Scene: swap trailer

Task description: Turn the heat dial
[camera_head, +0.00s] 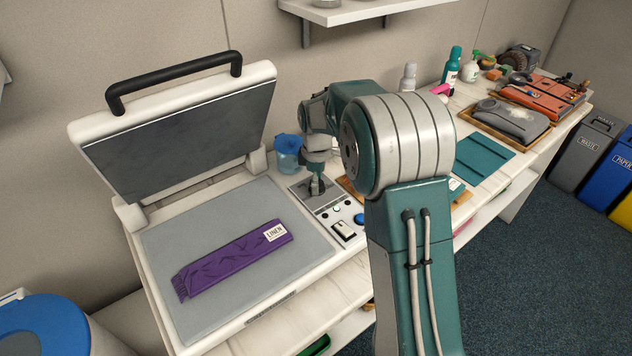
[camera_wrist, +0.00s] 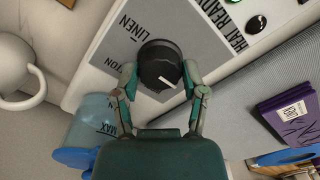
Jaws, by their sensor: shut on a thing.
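The heat dial (camera_wrist: 157,58) is a round black knob with a white mark on its lower-right part in the wrist view. My gripper (camera_wrist: 160,72) is shut on the dial, one finger on each side. In the head view my gripper (camera_head: 316,187) points down at the control panel (camera_head: 332,208) and hides most of the dial. A purple cloth (camera_head: 230,264) with a LINEN tag (camera_head: 277,232) lies flat on the press's grey bed (camera_head: 215,218).
The press lid (camera_head: 180,138) stands open with a black handle (camera_head: 175,80). A blue jug (camera_head: 288,152) stands close behind the panel. A rocker switch (camera_head: 344,229) and a blue button (camera_head: 359,218) are near my gripper. A shelf (camera_head: 350,12) hangs above.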

